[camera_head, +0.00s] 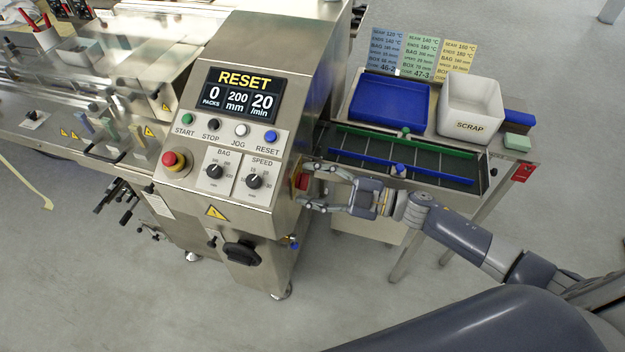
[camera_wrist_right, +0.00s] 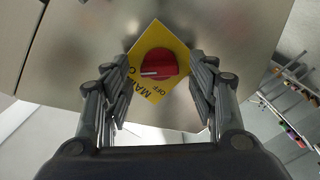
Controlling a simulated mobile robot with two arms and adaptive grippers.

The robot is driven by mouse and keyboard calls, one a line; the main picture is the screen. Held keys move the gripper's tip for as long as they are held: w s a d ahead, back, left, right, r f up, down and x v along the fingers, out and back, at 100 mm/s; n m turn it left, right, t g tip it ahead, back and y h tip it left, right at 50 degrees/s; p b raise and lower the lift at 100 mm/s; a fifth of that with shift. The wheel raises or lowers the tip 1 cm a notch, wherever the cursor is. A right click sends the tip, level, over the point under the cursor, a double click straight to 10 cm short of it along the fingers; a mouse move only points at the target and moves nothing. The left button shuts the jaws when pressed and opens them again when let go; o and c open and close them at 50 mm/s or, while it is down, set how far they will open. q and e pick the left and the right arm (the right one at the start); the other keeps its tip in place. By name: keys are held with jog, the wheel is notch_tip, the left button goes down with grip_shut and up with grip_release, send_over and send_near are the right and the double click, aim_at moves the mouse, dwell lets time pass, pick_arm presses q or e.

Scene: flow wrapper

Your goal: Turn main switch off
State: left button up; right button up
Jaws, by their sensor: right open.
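The main switch is a red round knob (camera_wrist_right: 159,65) on a yellow square plate (camera_wrist_right: 150,33) on the machine's metal side. In the wrist view, the plate sits tilted and shows parts of the words "MAIN" and "OFF". A white mark on the knob lies nearly level, on its left half. In the head view only a bit of the red knob (camera_head: 303,181) shows at the panel's right side. My right gripper (camera_head: 310,188) is open and faces the knob, with one finger on each side of it and gaps between. My left gripper is out of view.
The front panel has a display (camera_head: 243,92), buttons, dials and a red emergency stop (camera_head: 174,161). A black rotary handle (camera_head: 242,253) sits lower. A conveyor (camera_head: 400,165), blue tray (camera_head: 389,105) and white scrap bin (camera_head: 471,107) stand beyond my right gripper.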

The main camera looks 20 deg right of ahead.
jog(key=shift+w, duration=0.1)
jog(key=c, duration=1.1)
jog(key=shift+o, duration=0.2)
jog(key=n+b, duration=0.2)
jog(key=n, duration=0.1)
jog(key=n+b, duration=0.2)
jog(key=n, duration=0.1)
jog(key=f+n+b, duration=0.1)
jog(key=n+b, duration=0.1)
jog(key=n, duration=0.1)
jog(key=shift+a, duration=0.1)
jog(key=shift+n+b, duration=4.15)
jog(key=shift+n, duration=0.35)
